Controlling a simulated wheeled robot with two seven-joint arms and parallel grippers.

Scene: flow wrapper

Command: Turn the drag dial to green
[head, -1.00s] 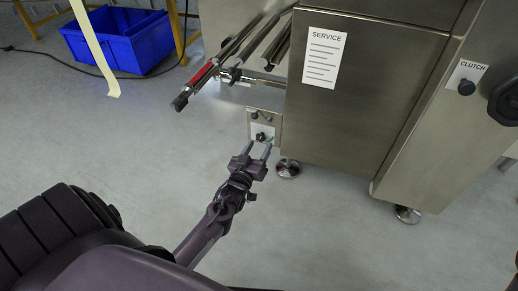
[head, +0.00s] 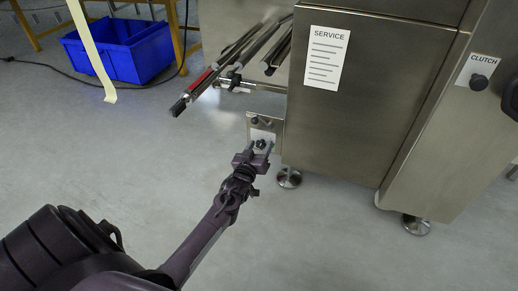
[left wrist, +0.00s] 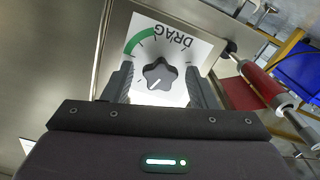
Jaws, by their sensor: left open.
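The drag dial (left wrist: 158,77) is a dark, star-shaped knob with a white pointer mark, on a white plate (left wrist: 183,27) marked DRAG. A green arc (left wrist: 141,38) lies on the plate at the dial's upper left in the left wrist view, and the white mark points down-left, away from it. In the head view the dial (head: 261,143) sits on a small panel at the machine's lower left. My left gripper (left wrist: 160,84) is open, its fingers on either side of the dial; I cannot tell whether they touch it. My right gripper is not in view.
The steel machine cabinet (head: 365,110) with a SERVICE label stands right of the dial. Rollers (head: 235,60), one red-marked, jut out above it. A CLUTCH knob (head: 478,81) is at far right. A blue crate (head: 120,50) stands at the back left. Open floor lies left.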

